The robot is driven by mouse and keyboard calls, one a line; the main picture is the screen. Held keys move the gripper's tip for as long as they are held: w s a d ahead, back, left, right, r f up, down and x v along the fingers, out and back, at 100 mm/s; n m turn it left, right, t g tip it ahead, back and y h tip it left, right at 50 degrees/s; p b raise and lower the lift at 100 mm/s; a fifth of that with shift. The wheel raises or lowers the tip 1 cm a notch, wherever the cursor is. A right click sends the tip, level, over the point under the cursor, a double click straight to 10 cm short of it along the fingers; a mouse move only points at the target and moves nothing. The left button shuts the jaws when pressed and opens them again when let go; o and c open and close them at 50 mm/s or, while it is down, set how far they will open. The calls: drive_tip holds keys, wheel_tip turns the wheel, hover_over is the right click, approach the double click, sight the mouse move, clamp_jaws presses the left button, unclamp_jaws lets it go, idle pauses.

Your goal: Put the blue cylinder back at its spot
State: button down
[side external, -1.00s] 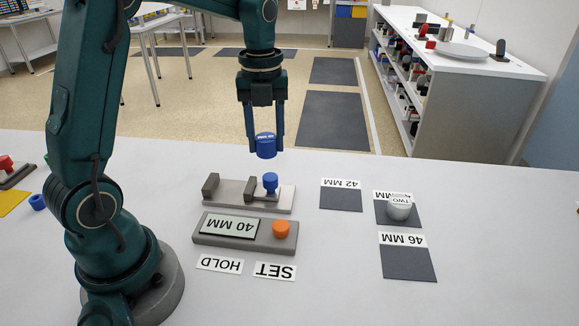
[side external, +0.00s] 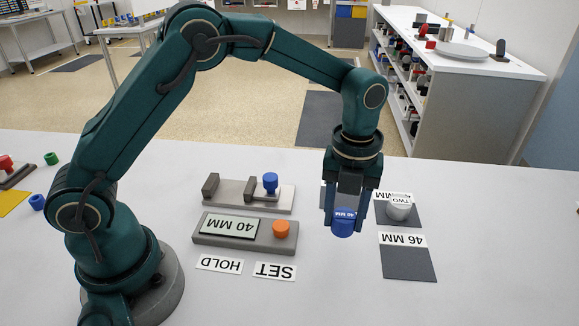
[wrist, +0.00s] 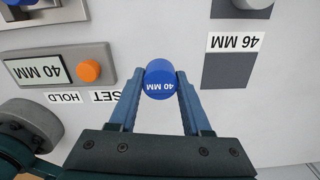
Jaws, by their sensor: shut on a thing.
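The blue cylinder (side external: 343,224) is between the fingers of my gripper (side external: 344,215), upright and above the table. In the wrist view the held cylinder (wrist: 160,80) has "40 MM" in white on it. Three dark pads with labels lie on the right of the table. The 46 MM pad (side external: 408,264) is empty and lies to the right of the gripper. The 42 MM pad is mostly hidden behind my gripper in the side view.
A grey box with a "40 MM" display (side external: 229,226) and an orange button (side external: 281,229) stands left of the gripper. Behind it is a grey gauge (side external: 235,195) with a blue knob (side external: 270,183). HOLD and SET labels (side external: 274,271) lie in front. The front right table is clear.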

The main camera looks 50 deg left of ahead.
sight(344, 234)
drive_tip(key=shift+d+f, duration=0.2)
drive_tip(key=shift+d, duration=0.05)
drive_tip(key=shift+f, duration=1.95)
drive_tip(key=shift+f, duration=0.1)
drive_tip(key=shift+c, duration=1.8)
unclamp_jaws()
